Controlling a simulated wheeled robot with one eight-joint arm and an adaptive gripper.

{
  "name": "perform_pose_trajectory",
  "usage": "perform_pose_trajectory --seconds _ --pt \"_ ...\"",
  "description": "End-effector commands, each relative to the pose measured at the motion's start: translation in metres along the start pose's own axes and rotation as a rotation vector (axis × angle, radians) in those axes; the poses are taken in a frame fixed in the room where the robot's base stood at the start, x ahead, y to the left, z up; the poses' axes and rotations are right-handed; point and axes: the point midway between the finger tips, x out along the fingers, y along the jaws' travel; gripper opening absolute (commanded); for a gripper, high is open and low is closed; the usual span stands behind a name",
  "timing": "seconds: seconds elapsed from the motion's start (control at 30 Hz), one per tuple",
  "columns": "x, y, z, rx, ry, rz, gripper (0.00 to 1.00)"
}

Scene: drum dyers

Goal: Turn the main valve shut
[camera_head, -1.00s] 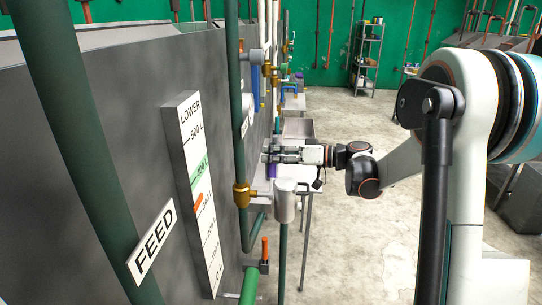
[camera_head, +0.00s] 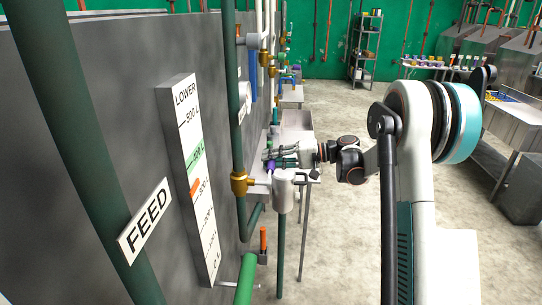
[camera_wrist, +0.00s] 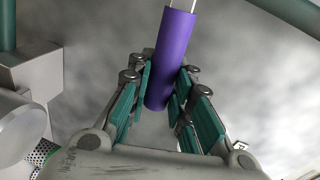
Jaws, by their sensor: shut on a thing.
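A purple handle (camera_head: 270,167) on a thin pale rod stands beside the brass valve fitting (camera_head: 239,183) on the dark green upright pipe. In the wrist view the purple handle (camera_wrist: 172,58) runs down between the green finger pads. My gripper (camera_head: 270,156) reaches in from the right, and its pads are shut on the handle, as the wrist view of the gripper (camera_wrist: 162,85) shows. The handle's lower end is between the fingers. I cannot tell from these views which valve body the handle joins.
A level board (camera_head: 200,190) marked LOWER and a FEED sign (camera_head: 146,221) are at the left. A grey cylinder (camera_head: 283,192) stands just below my gripper. An orange handle (camera_head: 263,240) rises near a green pipe (camera_head: 246,280). The floor (camera_head: 345,250) to the right is clear.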

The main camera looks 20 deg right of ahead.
Motion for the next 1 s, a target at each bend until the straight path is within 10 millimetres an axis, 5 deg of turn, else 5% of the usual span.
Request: perform_pose_trajectory --seconds 0.83,0.87,0.9,1.0 --pt "0.002 0.018 0.001 0.134 -0.025 0.004 0.0" --pt "0.002 0.018 0.001 0.134 -0.025 0.004 0.23" --pt "0.002 0.017 0.002 0.133 -0.025 0.004 0.32" --pt "0.002 0.017 0.001 0.133 -0.025 0.003 0.4"
